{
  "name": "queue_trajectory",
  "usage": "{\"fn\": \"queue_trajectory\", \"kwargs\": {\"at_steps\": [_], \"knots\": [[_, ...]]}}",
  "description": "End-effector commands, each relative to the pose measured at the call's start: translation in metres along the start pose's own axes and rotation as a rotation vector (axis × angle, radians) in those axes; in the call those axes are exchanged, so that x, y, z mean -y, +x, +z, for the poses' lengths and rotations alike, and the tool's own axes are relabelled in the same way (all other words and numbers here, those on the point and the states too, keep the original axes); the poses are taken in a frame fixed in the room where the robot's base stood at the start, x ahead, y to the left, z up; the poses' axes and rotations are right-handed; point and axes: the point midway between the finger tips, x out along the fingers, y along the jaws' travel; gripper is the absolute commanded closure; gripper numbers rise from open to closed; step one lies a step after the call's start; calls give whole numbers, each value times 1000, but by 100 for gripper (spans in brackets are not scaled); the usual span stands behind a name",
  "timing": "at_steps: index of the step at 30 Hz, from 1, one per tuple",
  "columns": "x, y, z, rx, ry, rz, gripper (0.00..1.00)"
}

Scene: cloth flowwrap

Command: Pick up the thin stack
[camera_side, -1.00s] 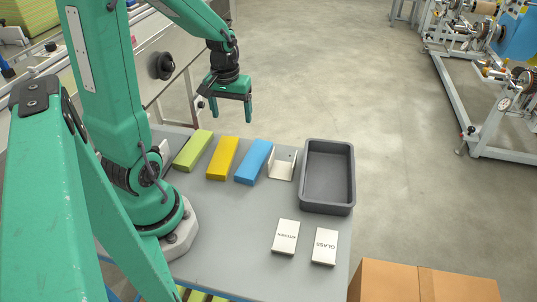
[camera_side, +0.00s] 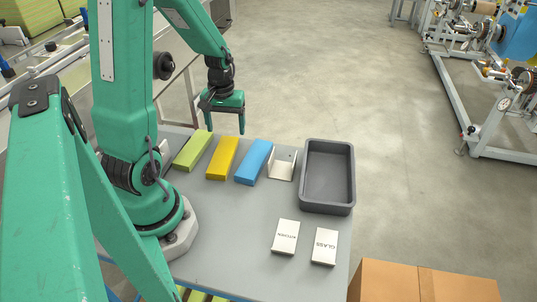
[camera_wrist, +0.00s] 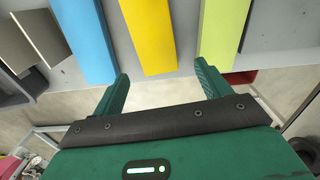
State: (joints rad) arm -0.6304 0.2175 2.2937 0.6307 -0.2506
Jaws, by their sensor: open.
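Three long folded stacks lie side by side on the grey table: green (camera_side: 193,150), yellow (camera_side: 222,158) and blue (camera_side: 252,161). I cannot tell surely which one is thinnest. My gripper (camera_side: 226,127) is open and empty, above and beyond the far ends of the green and yellow stacks. In the wrist view the gripper (camera_wrist: 162,76) points toward the yellow stack (camera_wrist: 148,35), whose end lies between the fingers in the picture. The blue stack (camera_wrist: 82,40) is to the left and the green stack (camera_wrist: 222,32) to the right.
A metal bracket (camera_side: 282,166) stands right of the blue stack. A dark grey bin (camera_side: 327,207) is beside it, empty. White blocks marked KITCHEN (camera_side: 285,237) and GLASS (camera_side: 324,246) lie in front. The grey table (camera_side: 225,225) is clear at front left.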

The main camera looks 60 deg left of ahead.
Motion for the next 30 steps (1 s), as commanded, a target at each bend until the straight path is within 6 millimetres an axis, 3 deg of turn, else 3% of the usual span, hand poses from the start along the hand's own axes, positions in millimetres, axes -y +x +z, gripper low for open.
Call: {"fn": "queue_trajectory", "kwargs": {"at_steps": [8,22,30], "knots": [[0,6,0,1,0,0,24],[-2,48,2,3,0,-1,24],[-2,52,1,-1,0,0,24]]}}
